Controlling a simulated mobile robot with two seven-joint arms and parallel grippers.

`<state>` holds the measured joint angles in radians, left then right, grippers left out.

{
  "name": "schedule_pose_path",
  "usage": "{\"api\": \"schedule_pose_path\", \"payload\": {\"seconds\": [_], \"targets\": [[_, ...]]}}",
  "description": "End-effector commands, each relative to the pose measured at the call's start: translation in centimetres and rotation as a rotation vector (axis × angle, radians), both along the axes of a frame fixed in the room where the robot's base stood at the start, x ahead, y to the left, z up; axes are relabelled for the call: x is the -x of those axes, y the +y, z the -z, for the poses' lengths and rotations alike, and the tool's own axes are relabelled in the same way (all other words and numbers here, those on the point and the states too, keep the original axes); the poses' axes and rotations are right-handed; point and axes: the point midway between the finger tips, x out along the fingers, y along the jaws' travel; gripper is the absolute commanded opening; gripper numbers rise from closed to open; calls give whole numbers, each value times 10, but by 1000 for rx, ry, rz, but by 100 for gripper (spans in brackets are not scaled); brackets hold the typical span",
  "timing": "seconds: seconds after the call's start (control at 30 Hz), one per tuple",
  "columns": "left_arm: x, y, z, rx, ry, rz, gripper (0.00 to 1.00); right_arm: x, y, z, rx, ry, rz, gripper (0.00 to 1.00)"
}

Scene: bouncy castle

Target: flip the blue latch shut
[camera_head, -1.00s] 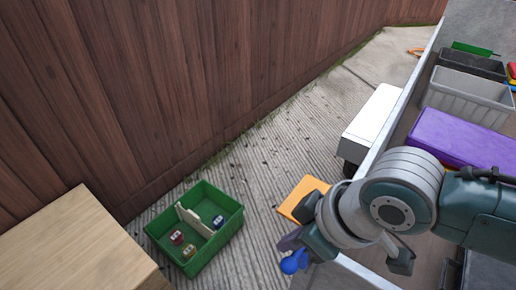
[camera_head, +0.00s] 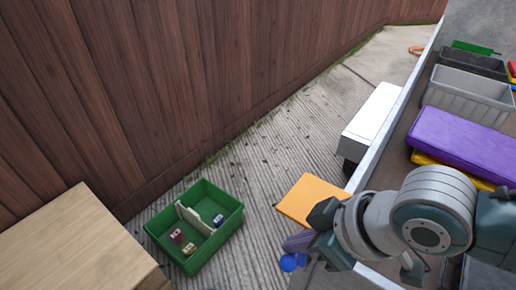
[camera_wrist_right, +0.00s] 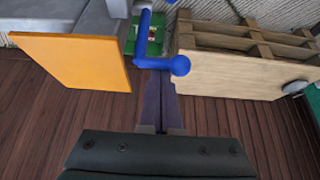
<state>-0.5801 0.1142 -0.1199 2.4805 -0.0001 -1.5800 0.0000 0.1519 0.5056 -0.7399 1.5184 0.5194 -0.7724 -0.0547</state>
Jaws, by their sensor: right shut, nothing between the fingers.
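The blue latch (camera_head: 288,263) shows at the bottom of the head view as a small blue shape, partly hidden by my right gripper. In the right wrist view the blue latch (camera_wrist_right: 152,62) is a bent blue bar with a round knob at its right end. My right gripper (camera_head: 298,243) is shut and empty. Its dark purple fingers (camera_wrist_right: 160,78) point at the latch, with the tips right by the bar below the knob's left side. I cannot tell whether they touch it. My left gripper is not in view.
An orange panel (camera_head: 310,199) lies beside the gripper and shows at left in the wrist view (camera_wrist_right: 75,62). A pale wooden panel (camera_wrist_right: 225,72) stands at right there. A green crate (camera_head: 160,234) with toy cars sits on the ground. A purple block (camera_head: 462,137) lies at right.

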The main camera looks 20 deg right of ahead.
Motion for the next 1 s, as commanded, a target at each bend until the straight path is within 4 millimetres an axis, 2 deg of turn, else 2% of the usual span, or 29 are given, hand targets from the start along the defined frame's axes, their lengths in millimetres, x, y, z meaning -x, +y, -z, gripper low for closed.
{"api": "schedule_pose_path", "payload": {"seconds": [0.47, 0.67, 0.9, 1.0], "targets": [[0, 0, 8, -1, 0, 1, 0, 17, -13, 5, -95, -120, -1, 0], [0, 2, 24, -6, 0, 4, 0, 30, -23, 10, -184, -237, -2, 0], [0, 3, 40, -10, 0, 7, 0, 41, -31, 14, -185, -236, -2, 0], [0, 3, 48, -10, 0, 7, 0, 47, -37, 18, -246, -316, -2, 0]]}}
